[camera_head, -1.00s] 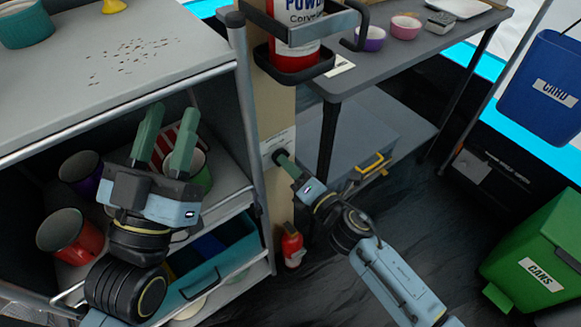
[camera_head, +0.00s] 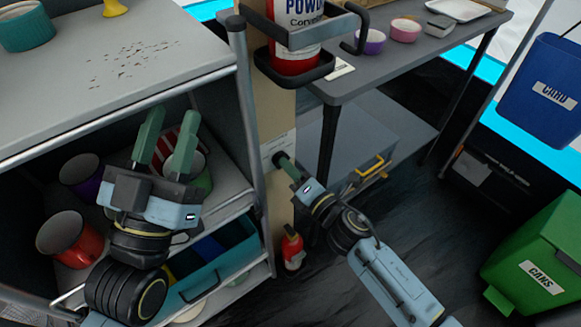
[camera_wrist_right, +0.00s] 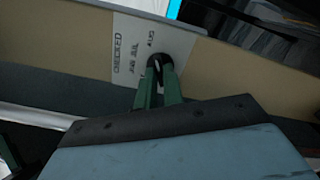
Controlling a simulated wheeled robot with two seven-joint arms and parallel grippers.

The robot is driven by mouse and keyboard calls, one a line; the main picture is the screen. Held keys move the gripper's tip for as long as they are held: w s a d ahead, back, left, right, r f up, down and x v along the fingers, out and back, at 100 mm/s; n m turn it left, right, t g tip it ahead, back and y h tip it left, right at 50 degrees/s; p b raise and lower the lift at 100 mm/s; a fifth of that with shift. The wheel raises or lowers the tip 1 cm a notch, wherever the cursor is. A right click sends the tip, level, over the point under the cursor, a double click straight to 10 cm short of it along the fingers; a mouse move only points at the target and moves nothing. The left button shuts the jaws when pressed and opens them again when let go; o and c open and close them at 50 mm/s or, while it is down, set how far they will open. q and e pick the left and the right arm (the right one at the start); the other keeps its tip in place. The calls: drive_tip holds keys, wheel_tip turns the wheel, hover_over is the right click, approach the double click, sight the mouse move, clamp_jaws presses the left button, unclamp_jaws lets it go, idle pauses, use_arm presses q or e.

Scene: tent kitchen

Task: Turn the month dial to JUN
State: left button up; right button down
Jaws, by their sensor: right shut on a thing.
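The month dial is a small black knob (camera_head: 278,156) on a tan post, and it also shows in the right wrist view (camera_wrist_right: 153,64). Around it is a white label plate (camera_wrist_right: 135,47) with CHECKED and short month names, among them what looks like JUN, JUL and AUG. My right gripper (camera_head: 283,160) is shut on the dial, its green fingers (camera_wrist_right: 161,75) at the knob. The fingers hide part of the dial, and I cannot tell which month its pointer marks. My left gripper (camera_head: 172,116) is open and empty in front of the shelf unit.
A metal shelf unit (camera_head: 130,60) with mugs stands left of the post (camera_head: 279,205). A large extinguisher (camera_head: 298,25) sits in a bracket above the dial. A small red extinguisher (camera_head: 292,250) is below. A grey table (camera_head: 390,60) stands to the right. Bins stand far right.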

use_arm(q)
wheel_tip(320, 180, down, 12)
drive_tip(key=w+a+g+y+p, duration=0.1)
drive_tip(key=g+y+p, duration=0.2)
drive_tip(key=g, duration=0.5)
drive_tip(key=shift+w+a+g+p, duration=0.2)
drive_tip(key=shift+a+g+p, duration=0.1)
use_arm(e)
drive_tip(key=shift+m, duration=3.8)
drive_tip(key=c, duration=1.5)
unclamp_jaws()
